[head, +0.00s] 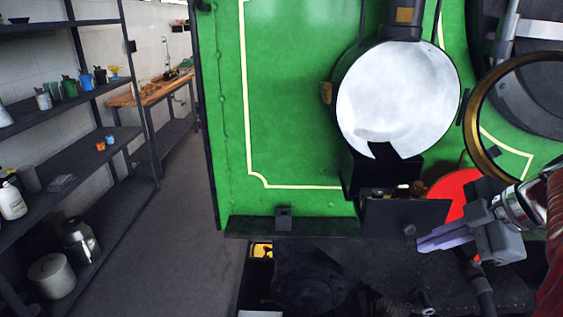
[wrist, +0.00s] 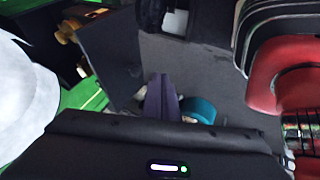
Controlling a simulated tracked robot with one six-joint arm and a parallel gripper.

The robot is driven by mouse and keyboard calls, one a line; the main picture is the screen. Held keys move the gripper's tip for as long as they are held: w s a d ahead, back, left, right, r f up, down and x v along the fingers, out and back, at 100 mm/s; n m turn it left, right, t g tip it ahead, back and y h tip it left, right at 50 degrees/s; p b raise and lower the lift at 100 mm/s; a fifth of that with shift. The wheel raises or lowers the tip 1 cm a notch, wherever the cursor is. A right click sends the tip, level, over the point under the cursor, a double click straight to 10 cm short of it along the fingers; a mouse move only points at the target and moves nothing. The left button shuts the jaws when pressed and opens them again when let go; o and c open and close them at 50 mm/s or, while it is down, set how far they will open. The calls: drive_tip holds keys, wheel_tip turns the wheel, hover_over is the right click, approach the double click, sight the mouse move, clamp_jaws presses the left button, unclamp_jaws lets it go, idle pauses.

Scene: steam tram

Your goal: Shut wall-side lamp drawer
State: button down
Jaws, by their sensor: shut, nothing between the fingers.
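A large round lamp (head: 398,98) with a white face is mounted on the green tram front. Below it is a dark lamp drawer (head: 405,217) whose front panel stands out from the tram, with small items showing behind its top edge. A small knob (head: 409,229) is on the panel. In the wrist view the dark panel (wrist: 110,55) and a brass-coloured knob (wrist: 68,33) show at upper left. My gripper (head: 420,244) has its purple fingers together, empty, just right of and below the knob in the head view. I cannot tell if they touch the panel. The fingers also show in the wrist view (wrist: 160,98).
A brass-rimmed round part (head: 478,125) and a red disc (head: 455,190) are close to my arm. A dark ledge (head: 290,227) runs along the tram's lower front. Shelves (head: 75,100) with cans and jugs line the left wall, with open floor (head: 185,220) between.

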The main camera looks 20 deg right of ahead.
sight(398, 205)
drive_tip(key=shift+w+d, duration=0.15)
drive_tip(key=shift+w, duration=0.55)
drive_tip(key=shift+w+d, duration=0.15)
drive_tip(key=shift+w, duration=0.5)
